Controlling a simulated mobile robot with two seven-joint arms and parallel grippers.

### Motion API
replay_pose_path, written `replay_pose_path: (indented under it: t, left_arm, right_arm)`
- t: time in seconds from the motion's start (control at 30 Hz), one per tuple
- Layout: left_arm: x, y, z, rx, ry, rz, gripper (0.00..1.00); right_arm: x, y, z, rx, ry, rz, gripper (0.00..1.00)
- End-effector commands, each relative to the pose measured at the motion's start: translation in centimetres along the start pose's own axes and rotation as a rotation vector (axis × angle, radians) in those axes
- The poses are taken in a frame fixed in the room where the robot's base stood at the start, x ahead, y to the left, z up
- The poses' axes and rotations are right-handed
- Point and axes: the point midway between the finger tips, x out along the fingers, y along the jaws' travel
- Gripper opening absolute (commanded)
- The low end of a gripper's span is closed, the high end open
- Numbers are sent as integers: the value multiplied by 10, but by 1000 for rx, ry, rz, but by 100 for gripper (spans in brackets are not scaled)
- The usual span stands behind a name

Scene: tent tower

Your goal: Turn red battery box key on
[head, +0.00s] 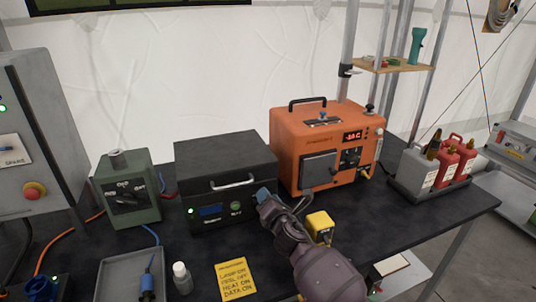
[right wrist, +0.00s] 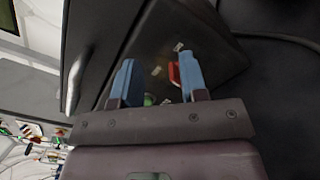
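The battery box looks to be the dark box (head: 222,165) with a silver handle, a small blue display and a lit green lamp on its front. My right gripper (head: 264,194) is at the right end of that front. In the right wrist view my right gripper (right wrist: 157,72) has its two blue fingers spread apart, facing the dark panel. A small red key (right wrist: 174,74) shows between them, close beside the right finger; I cannot tell whether they touch. The key is hidden behind the gripper in the head view. My left gripper is not in view.
An orange unit (head: 300,140) stands right of the dark box, and a green switch box (head: 126,192) stands left. A yellow block (head: 320,224) is beside my right wrist. A yellow note (head: 235,279), white bottle (head: 182,278) and grey tray (head: 118,268) lie in front.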

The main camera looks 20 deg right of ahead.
Motion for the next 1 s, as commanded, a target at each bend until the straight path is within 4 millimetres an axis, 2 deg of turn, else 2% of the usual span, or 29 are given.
replay_pose_path:
  t: [0.03, 0.2, 0.6, 0.8, 1.0]
  left_arm:
    - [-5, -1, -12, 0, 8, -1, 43]
    - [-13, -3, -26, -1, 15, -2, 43]
    - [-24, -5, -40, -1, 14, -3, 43]
    - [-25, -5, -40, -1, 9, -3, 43]
    - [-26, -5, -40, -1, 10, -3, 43]
  right_arm:
    - [2, 22, 18, -2, -11, 22, 32]
    - [2, 45, 40, -3, -8, 19, 32]
    - [0, 98, 92, 0, -7, 17, 32]
    - [0, 115, 108, 1, -5, 15, 32]
    - [0, 121, 114, 2, -4, 12, 32]
